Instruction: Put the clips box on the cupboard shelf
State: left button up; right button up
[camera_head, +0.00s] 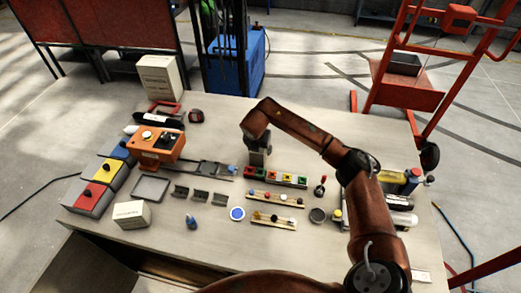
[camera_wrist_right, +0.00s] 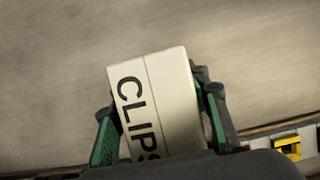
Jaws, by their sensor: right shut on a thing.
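The clips box (camera_wrist_right: 155,95) is a pale box with black "CLIPS" lettering. In the wrist view it sits between the two green-padded fingers of my right gripper (camera_wrist_right: 160,125), which is shut on it. In the head view my right arm reaches over the table from the right, and its gripper (camera_head: 258,158) is near the table's middle, just behind a row of coloured blocks. I cannot make out the box clearly there. My left gripper is not in view. An open dark space (camera_head: 180,268) shows under the table's front edge; I cannot tell whether it is the cupboard.
An orange machine (camera_head: 158,146), coloured bins (camera_head: 95,195) and a small white box (camera_head: 131,214) stand on the left. A taller white box (camera_head: 160,76) is at the back left. The table's back middle (camera_head: 315,115) is largely clear.

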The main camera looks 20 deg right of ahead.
jog(key=shift+f, duration=0.1)
jog(key=o, duration=1.3)
